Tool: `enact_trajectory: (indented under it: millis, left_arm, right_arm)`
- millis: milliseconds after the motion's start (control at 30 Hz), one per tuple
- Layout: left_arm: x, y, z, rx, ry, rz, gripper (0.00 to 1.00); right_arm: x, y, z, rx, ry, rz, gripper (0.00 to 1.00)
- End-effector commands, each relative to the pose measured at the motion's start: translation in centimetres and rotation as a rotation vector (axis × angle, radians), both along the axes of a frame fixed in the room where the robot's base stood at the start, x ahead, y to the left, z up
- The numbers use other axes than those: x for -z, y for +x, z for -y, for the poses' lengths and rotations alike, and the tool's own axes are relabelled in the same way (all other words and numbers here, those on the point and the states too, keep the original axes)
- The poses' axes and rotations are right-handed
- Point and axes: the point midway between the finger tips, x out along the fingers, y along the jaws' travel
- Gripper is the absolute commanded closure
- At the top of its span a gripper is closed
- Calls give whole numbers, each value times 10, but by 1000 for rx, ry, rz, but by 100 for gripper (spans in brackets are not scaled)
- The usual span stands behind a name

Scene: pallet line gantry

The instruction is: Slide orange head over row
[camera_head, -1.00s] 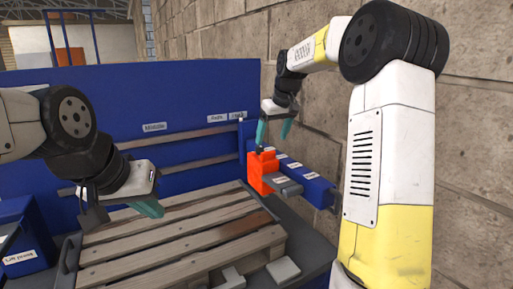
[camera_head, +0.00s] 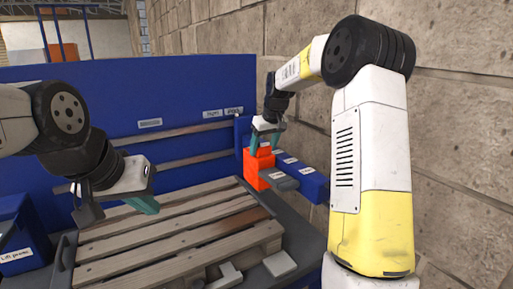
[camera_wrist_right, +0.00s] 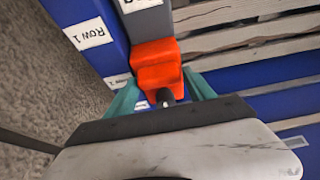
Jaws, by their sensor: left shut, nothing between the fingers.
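The orange head (camera_head: 257,168) sits at the far end of a blue rail (camera_head: 303,178), with a grey arm (camera_head: 278,179) reaching out from it over the pallet side. In the right wrist view the orange head (camera_wrist_right: 156,66) has a dark knob (camera_wrist_right: 165,97) near it. My right gripper (camera_head: 264,146) is open, its teal fingers on either side of the head's top, with gaps visible in the wrist view. A "ROW 1" label (camera_wrist_right: 89,33) is on the blue rail. My left gripper (camera_head: 145,205) is shut and empty above the pallet's left side.
A blue panel (camera_head: 100,105) stands behind. A brick wall (camera_head: 450,120) is close on the right. A blue box (camera_head: 18,238) is at the left.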

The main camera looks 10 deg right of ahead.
Motion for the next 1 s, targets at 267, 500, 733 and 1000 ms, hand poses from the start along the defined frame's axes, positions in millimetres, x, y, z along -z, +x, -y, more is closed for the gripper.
enact_trajectory:
  millis: [267, 500, 733, 1000]
  left_arm:
    - [0, 0, 0, 0, 0, 0, 100]
    - [0, 0, 0, 0, 0, 0, 100]
    - [0, 0, 0, 0, 0, 0, 100]
    - [0, 0, 0, 0, 0, 0, 100]
  right_arm:
    - [0, 0, 0, 0, 0, 0, 94]
    - [0, 3, -1, 0, 0, 0, 100]
    - [0, 43, -18, -1, 3, 3, 100]
    - [-1, 79, -32, 0, 1, 3, 100]
